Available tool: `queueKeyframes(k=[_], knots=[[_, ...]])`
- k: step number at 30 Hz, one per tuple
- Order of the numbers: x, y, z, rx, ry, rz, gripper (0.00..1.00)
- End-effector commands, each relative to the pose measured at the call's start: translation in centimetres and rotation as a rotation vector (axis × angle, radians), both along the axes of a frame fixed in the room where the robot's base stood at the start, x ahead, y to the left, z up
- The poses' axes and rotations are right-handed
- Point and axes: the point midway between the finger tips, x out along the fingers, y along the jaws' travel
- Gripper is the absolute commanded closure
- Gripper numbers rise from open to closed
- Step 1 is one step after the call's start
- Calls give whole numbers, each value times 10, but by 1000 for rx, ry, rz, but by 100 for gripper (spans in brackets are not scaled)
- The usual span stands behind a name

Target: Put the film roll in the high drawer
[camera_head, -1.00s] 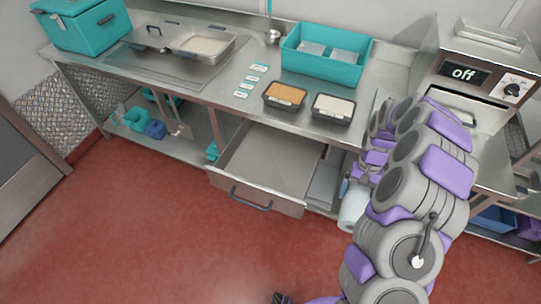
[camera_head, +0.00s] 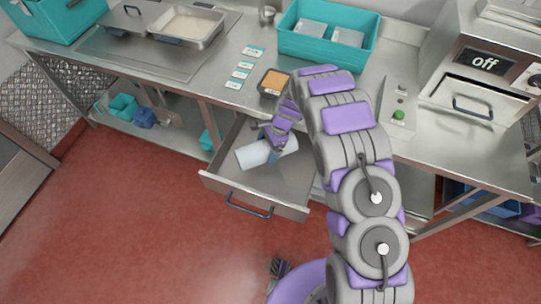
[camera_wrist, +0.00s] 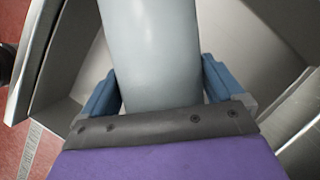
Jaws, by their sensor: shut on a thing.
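The film roll (camera_head: 253,153) is a pale grey-white cylinder, seen in the head view over the open drawer (camera_head: 227,187) under the counter. My gripper (camera_head: 272,155) is shut on the roll and holds it inside the drawer's outline. I cannot tell whether the roll touches the drawer floor. In the wrist view the roll (camera_wrist: 153,50) runs between my two blue fingers, with metal drawer walls (camera_wrist: 262,40) around it. The drawer is pulled out, with a dark handle on its front.
The counter above holds a teal bin (camera_head: 326,35), a tray with orange contents (camera_head: 273,82), several labels (camera_head: 241,72) and a metal pan (camera_head: 187,25). A machine reading "off" (camera_head: 484,62) stands at the right. Red floor in front is clear.

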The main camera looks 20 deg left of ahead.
Motion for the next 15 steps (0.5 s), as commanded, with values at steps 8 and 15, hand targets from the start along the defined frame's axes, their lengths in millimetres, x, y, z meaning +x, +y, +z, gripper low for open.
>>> queueKeyframes(k=[8, 15], knots=[[0, -8, -45, 7, 4, 0, 60], [1, -3, -66, 1, 1, 0, 60]])
